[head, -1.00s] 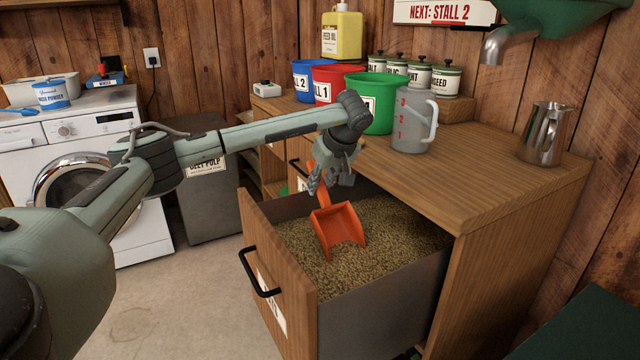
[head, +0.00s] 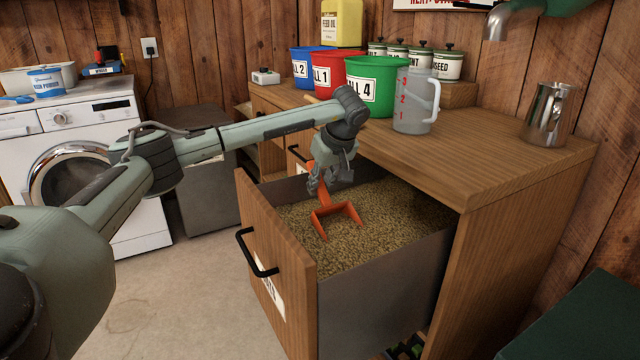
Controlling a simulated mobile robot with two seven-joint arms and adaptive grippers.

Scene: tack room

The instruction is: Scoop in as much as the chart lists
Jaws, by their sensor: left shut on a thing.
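My left gripper (head: 322,182) is shut on the handle of an orange scoop (head: 337,212) inside the open drawer (head: 275,265). The scoop's pan is sunk in the brown pellet feed (head: 385,222), with its rims showing; how much it holds I cannot tell. On the counter stand a blue bucket marked 2 (head: 301,68), a red bucket marked 1 (head: 329,72) and a green bucket marked 4 (head: 381,88). The sign (head: 445,4) on the back wall is cut off by the top edge, its text unreadable. My right gripper is out of view.
A clear measuring jug (head: 412,105) and a metal pitcher (head: 550,115) stand on the wooden counter (head: 490,150). Labelled canisters (head: 447,66) and a yellow oil jug (head: 342,22) stand behind. A washing machine (head: 75,165) is at left.

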